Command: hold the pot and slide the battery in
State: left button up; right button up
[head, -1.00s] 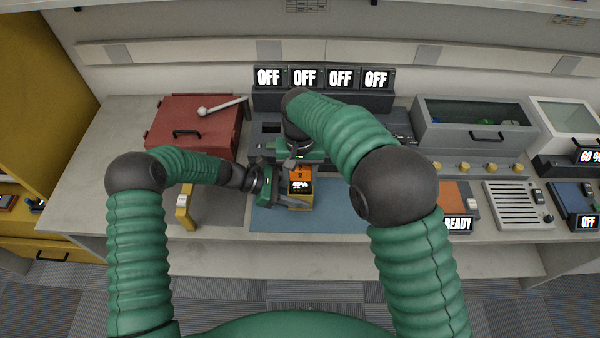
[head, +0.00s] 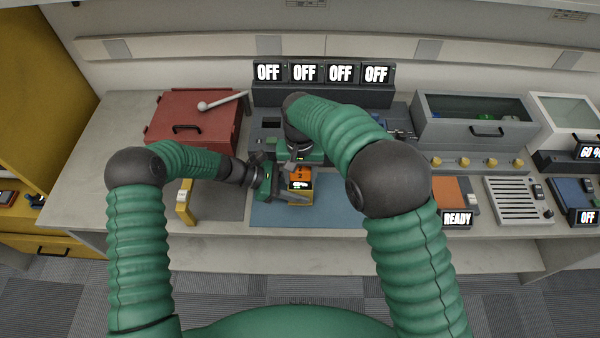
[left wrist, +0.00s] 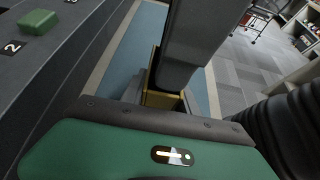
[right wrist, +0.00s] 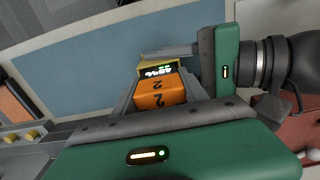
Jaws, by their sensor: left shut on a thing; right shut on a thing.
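The pot (head: 301,198) is a small yellow-sided case over the blue mat. My left gripper (head: 284,191) is shut on it from the left. The pot also shows in the left wrist view (left wrist: 160,99), between the fingers. My right gripper (right wrist: 158,88) is shut on the battery from the far side. The battery lies right at the pot, beside a small lit display. How deep it sits in the pot is hidden.
The blue mat (head: 340,213) is clear right of the pot. A grey rack with OFF displays (head: 322,76) stands behind. A red box (head: 190,122) and a yellow stand (head: 185,205) are to the left. A grey bin (head: 475,125) and a READY display (head: 457,219) are right.

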jog(key=shift+f, duration=0.75)
jog(key=o, duration=1.2)
pick_arm(q)
jog(key=shift+d, duration=0.1)
pick_arm(e)
jog(key=o, duration=0.4)
pick_arm(q)
jog(key=shift+s, duration=0.1)
pick_arm(e)
jog(key=shift+a+r, duration=0.1)
jog(key=shift+r, duration=0.15)
jog(key=r, duration=1.1)
jog(key=shift+d+r, duration=0.2)
jog(key=shift+r, duration=0.05)
